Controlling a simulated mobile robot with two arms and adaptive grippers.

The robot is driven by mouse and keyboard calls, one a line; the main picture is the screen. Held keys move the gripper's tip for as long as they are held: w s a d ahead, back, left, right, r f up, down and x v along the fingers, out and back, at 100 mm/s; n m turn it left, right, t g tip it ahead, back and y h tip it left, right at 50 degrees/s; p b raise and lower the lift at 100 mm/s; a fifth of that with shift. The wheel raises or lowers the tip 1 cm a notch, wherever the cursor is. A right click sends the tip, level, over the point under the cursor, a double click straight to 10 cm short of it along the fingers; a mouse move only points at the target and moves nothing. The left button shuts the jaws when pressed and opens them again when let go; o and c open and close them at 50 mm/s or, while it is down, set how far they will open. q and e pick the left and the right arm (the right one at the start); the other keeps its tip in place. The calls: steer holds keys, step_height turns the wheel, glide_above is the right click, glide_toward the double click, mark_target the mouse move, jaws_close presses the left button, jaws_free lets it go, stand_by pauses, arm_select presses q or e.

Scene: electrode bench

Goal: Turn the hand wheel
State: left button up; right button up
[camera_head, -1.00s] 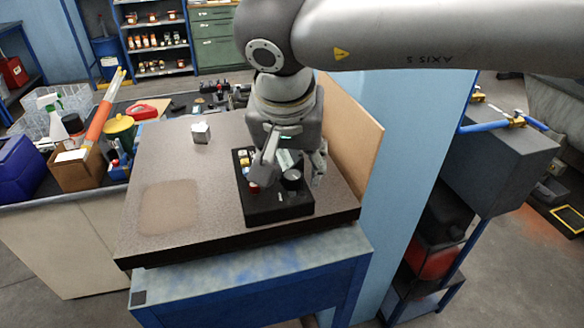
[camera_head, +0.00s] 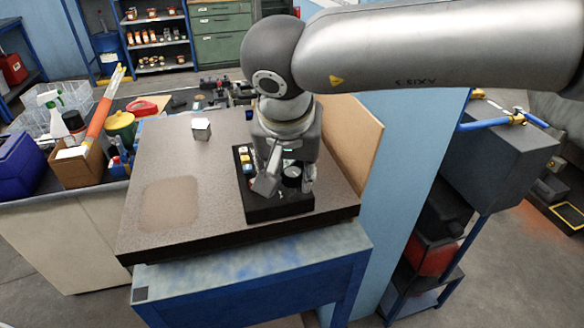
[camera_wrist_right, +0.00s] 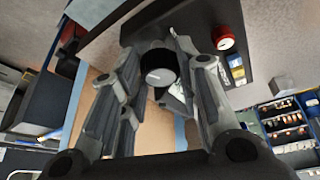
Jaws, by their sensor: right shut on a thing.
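The hand wheel is a short black knob (camera_head: 292,178) with a grey top, on the front right of a black control box (camera_head: 275,208). It also shows in the right wrist view (camera_wrist_right: 159,73), between the fingers. My right gripper (camera_head: 286,184) is down over the box, with one finger on each side of the knob, shut on it. In the right wrist view the gripper (camera_wrist_right: 165,66) shows both fingers alongside the knob; the exact contact is hard to see. My left gripper is in neither view.
The box stands on a speckled slab (camera_head: 220,205). A small metal cube (camera_head: 201,129) stands behind left. A wooden board (camera_head: 350,143) rises at the right. The slab's left side is clear.

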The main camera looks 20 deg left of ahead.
steer(key=shift+a+m, duration=0.1)
steer(key=shift+m, duration=0.2)
steer(key=shift+m+h+b, duration=0.5)
steer(key=shift+m, duration=0.4)
steer(key=m+h, duration=0.1)
steer(key=m, duration=0.1)
steer(key=shift+a+m, duration=0.15)
steer(key=shift+m, duration=0.25)
steer(key=m, duration=0.1)
steer(key=m+h, duration=0.1)
steer(key=m, duration=0.1)
steer(key=shift+w+a+r+m+g+p, duration=0.1)
steer(key=shift+r+m+g+p, duration=0.05)
steer(key=shift+m+g+p, duration=0.15)
steer(key=shift+m+g+h+p, duration=0.5)
steer(key=shift+m+h+p, duration=0.2)
steer(key=shift+m, duration=1.1)
steer(key=shift+w, duration=0.1)
steer(key=o, duration=1)
